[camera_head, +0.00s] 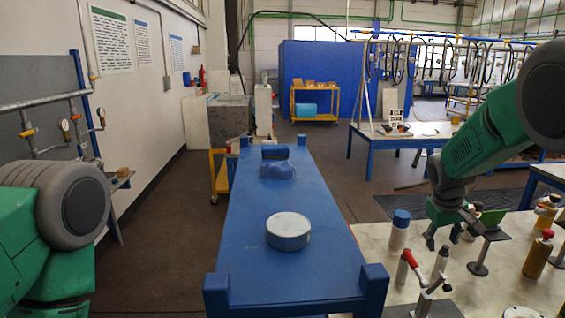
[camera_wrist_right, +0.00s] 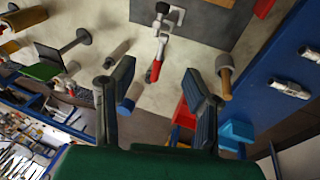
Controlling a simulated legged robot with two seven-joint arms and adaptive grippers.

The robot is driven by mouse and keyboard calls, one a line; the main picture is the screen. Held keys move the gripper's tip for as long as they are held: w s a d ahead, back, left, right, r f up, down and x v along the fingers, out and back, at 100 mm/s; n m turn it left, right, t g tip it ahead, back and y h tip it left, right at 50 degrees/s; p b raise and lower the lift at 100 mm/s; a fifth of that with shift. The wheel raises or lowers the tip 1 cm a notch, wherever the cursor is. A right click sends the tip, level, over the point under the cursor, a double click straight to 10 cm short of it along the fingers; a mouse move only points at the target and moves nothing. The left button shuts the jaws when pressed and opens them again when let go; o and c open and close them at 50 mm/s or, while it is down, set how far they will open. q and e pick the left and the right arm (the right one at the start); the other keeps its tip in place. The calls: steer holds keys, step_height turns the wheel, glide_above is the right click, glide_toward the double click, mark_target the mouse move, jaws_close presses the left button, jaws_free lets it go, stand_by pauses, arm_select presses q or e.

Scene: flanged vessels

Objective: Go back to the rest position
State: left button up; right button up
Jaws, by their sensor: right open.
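My right gripper (camera_head: 454,233) hangs over the pale worktop (camera_head: 380,262) on the right in the head view. In the right wrist view its two fingers (camera_wrist_right: 157,78) are spread apart with nothing between them. Beyond them lies a red-handled toggle clamp (camera_wrist_right: 157,58), apart from the fingers. My left arm shows only as a green and grey link at the left edge of the head view; its gripper is out of view.
A long blue bench (camera_head: 245,265) with raised corners fills the middle and bears a grey-white round disc (camera_head: 288,233).

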steer(key=s+a+f+g+y, duration=0.1)
steer(key=s+a+f, duration=0.1)
steer(key=s+f, duration=0.85)
steer(key=s+a+f, duration=0.2)
steer(key=s+f, duration=0.7)
steer(key=f, duration=0.3)
steer(key=s+a+f+m+g+y, duration=0.1)
steer(key=s+a, duration=0.2)
steer(key=s, duration=1)
steer(key=s+a+f+y, duration=0.1)
steer(key=s+a+f, duration=0.15)
steer(key=s, duration=1.05)
arm_select(q)
step_height(320, 180, down, 18)
steer(key=b, duration=1.8)
steer(key=shift+w, duration=0.25)
arm_select(e)
step_height(320, 180, down, 16)
steer(key=w+a+n, duration=0.1)
steer(key=w, duration=0.1)
steer(key=shift+w+a+t, duration=0.15)
steer(key=shift+w+t, duration=0.05)
steer(key=shift+t, duration=0.1)
arm_select(q)
steer(key=shift+r, duration=0.1)
